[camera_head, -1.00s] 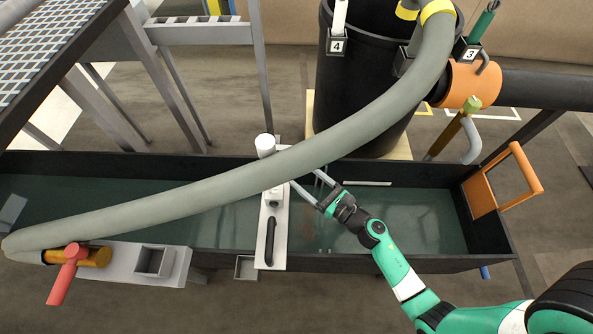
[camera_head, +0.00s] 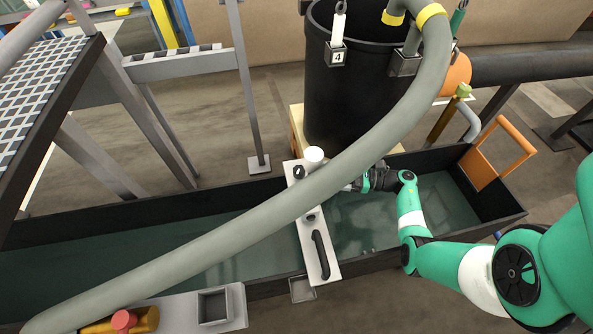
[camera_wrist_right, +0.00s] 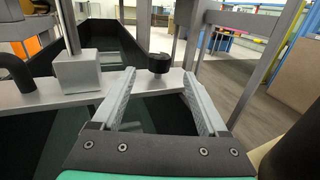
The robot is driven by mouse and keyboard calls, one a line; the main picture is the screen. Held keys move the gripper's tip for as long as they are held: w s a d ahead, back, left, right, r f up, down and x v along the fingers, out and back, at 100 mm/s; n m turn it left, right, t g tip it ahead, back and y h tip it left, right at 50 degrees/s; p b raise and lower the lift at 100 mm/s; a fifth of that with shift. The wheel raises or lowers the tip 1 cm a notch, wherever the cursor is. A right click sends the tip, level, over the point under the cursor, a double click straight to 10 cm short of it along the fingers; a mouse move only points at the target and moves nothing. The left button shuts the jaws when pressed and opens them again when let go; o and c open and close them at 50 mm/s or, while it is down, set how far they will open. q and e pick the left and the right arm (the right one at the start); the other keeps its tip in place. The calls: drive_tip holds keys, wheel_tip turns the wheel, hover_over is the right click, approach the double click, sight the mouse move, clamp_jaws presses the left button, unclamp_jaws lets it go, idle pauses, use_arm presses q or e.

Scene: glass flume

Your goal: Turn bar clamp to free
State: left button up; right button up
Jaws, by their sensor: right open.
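A pale bar (camera_head: 304,236) lies across the flume, with a black handle (camera_head: 321,255) near its front end. At its far end are a white cylinder (camera_head: 314,154) and a dark round knob (camera_head: 299,172), probably the bar clamp. In the right wrist view the knob (camera_wrist_right: 159,62) stands on the bar's far end, a little beyond and between my fingertips. My right gripper (camera_wrist_right: 158,80) is open and empty. In the head view the hose hides its fingertips beside the bar. A grey block (camera_wrist_right: 78,71) with a rod sits farther along the bar. My left gripper is not in view.
A thick grey hose (camera_head: 240,228) crosses above the flume (camera_head: 135,215) and the bar. A black barrel (camera_head: 355,95) stands behind. An orange handle frame (camera_head: 500,150) is at the flume's right end. Grey frame posts (camera_head: 250,95) rise behind the left part.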

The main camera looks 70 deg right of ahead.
sight(298, 169)
drive_tip(key=b+x, duration=0.1)
drive_tip(key=x, duration=0.7)
drive_tip(key=shift+w+a, duration=0.15)
drive_tip(key=shift+w, duration=0.2)
drive_tip(key=shift+c, duration=0.3)
